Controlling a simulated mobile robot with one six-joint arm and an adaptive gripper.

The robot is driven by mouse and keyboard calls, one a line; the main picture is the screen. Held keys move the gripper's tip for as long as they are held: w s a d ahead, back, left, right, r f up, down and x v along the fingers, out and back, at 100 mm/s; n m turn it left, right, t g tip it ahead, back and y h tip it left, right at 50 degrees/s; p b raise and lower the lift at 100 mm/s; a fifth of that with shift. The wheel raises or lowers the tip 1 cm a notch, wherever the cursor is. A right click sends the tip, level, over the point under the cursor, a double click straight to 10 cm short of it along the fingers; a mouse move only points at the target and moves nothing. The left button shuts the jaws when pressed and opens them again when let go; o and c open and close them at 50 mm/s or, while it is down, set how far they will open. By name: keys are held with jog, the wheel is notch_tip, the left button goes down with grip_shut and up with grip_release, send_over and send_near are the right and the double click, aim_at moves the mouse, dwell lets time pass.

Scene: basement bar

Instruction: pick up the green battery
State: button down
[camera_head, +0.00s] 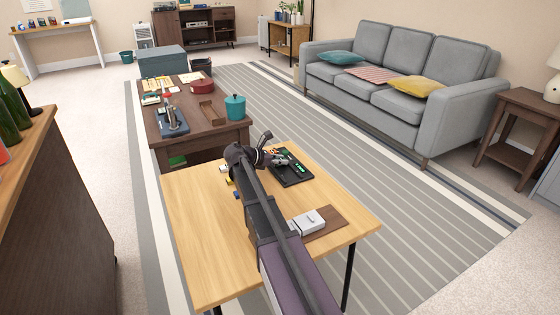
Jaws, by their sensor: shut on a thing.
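My gripper (281,159) is over the far edge of the light wood table, at the upper left side of a black tray-like holder (302,177). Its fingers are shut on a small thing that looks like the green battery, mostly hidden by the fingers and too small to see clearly. More small green pieces (298,167) show in the black holder. I cannot tell whether the held thing is clear of the holder.
The light wood table (200,250) is bare at its front left. A grey-white box (306,222) lies on a brown board (330,220) at right. Small yellow and blue items lie left of my arm. A darker table with a teal pot (235,107) stands beyond.

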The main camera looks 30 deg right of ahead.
jog(key=shift+r+p, duration=1.3)
jog(key=shift+r, duration=0.2)
jog(key=s, duration=0.5)
jog(key=s+r+p, duration=0.1)
jog(key=s, duration=1)
jog(key=shift+d+r, duration=0.2)
jog(key=shift+d, duration=0.1)
jog(key=shift+r+p, duration=0.95)
jog(key=shift+p, duration=0.15)
jog(key=shift+a, duration=0.15)
